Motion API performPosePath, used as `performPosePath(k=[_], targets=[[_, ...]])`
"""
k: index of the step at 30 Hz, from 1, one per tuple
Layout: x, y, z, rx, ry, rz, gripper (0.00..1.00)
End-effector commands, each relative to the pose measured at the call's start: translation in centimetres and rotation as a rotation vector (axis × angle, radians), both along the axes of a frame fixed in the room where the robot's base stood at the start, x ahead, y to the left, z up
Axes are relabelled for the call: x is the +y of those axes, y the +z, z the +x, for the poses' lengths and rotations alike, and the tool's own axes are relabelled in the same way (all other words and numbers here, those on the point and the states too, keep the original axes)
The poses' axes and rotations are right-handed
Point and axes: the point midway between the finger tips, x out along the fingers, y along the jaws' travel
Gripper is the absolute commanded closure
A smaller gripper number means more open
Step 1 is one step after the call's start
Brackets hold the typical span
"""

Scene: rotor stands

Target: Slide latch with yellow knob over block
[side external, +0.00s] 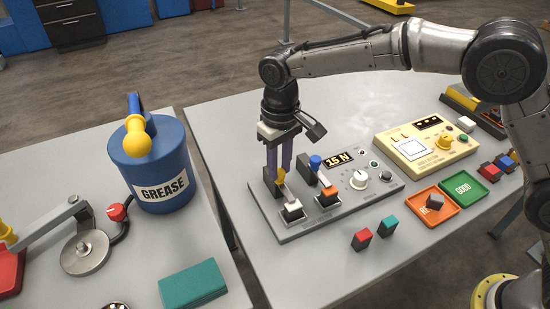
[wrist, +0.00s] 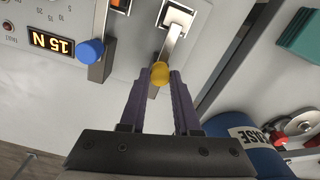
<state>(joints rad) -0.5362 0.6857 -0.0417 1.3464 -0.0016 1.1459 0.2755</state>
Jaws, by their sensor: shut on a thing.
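My gripper (side external: 279,172) points down over the grey panel (side external: 350,207), its purple fingers shut on the yellow knob (side external: 281,174). In the wrist view the yellow knob (wrist: 160,74) sits between the two fingertips. A metal latch strip (wrist: 172,46) runs from the knob toward the white block (wrist: 178,16) in its dark-edged seat. The white block (side external: 292,206) also shows at the panel's front left in the side view. Whether the latch's far end covers the block is hard to tell. The fingers hide part of the knob and the latch.
A second latch with a blue knob (side external: 315,161) and an orange block (side external: 328,194) stands just right. The panel carries a "15 N" display (side external: 339,159) and a white dial (side external: 359,179). A blue grease bucket (side external: 160,165) stands left. Red (side external: 361,239) and teal (side external: 387,226) blocks lie in front.

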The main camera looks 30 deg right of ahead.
Motion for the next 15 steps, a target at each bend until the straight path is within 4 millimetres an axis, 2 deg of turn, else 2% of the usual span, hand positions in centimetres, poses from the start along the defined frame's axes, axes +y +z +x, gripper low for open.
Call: performPosePath(k=[8,9,13,15], targets=[[0.03,0.08,-0.5,0.011,0.001,-0.003,1.0],[0.04,0.08,-0.52,0.012,0.001,-0.003,0.66],[0.05,0.07,-0.44,0.009,0.001,-0.001,0.42],[0.04,0.05,-0.4,0.008,0.001,-0.002,0.39]])
